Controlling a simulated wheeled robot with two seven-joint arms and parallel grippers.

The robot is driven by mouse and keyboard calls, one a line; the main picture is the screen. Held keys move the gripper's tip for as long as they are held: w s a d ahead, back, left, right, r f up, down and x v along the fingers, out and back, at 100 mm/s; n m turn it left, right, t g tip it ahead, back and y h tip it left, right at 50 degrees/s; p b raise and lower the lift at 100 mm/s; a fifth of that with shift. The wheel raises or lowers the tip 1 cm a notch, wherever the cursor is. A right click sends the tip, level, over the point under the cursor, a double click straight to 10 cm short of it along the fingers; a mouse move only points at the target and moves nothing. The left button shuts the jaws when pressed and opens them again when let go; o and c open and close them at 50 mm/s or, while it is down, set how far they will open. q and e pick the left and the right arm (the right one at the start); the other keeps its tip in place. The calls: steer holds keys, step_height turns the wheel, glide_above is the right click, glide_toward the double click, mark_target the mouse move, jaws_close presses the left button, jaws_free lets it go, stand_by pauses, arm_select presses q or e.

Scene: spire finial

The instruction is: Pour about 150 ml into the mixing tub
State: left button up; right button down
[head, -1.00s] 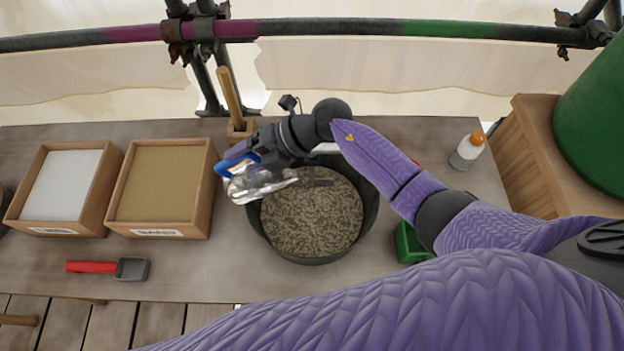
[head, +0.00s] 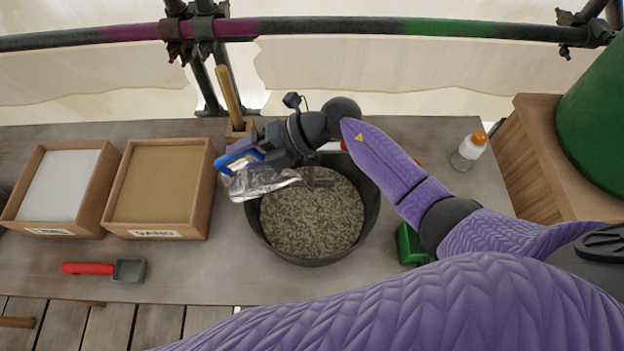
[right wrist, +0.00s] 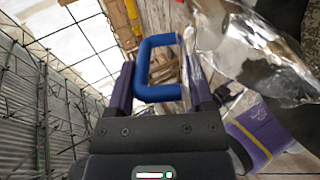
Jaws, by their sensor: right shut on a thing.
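The mixing tub (head: 372,208) is a round dark tub in the middle of the bench, with a speckled grey-brown mix in it. My right gripper (head: 243,160) is shut on the blue handle of a clear jug (head: 262,183). The jug is tipped on its side at the tub's left rim, its narrow end pointing right over the mix. I cannot make out a stream or the level in the jug. In the right wrist view the blue handle (right wrist: 155,68) sits between the fingers, with the clear jug wall (right wrist: 265,50) to the right. My left gripper is not in view.
Two wooden boxes stand left: one with white powder (head: 65,185), one labelled sand (head: 157,185). A red-handled scoop (head: 105,269) lies in front. A spray-type bottle (head: 468,152) stands right, a green object (head: 408,243) beside the tub. A scaffold pole (head: 330,27) crosses behind.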

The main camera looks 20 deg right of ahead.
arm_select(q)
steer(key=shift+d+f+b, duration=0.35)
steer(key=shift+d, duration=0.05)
arm_select(e)
steer(key=shift+d+r, duration=0.15)
steer(key=shift+d, duration=0.05)
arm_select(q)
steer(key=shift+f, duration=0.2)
arm_select(e)
steer(key=shift+d+y, duration=0.1)
steer(key=shift+y, duration=0.2)
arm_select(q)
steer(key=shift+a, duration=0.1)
arm_select(e)
steer(key=shift+s+r, duration=0.1)
steer(key=shift+d+b, duration=0.1)
steer(key=shift+b, duration=0.25)
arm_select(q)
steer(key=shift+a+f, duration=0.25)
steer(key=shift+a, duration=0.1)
arm_select(e)
steer(key=shift+r+y, duration=0.1)
steer(key=shift+y, duration=0.2)
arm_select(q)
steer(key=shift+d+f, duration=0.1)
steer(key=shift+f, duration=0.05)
arm_select(e)
steer(key=shift+d, duration=0.15)
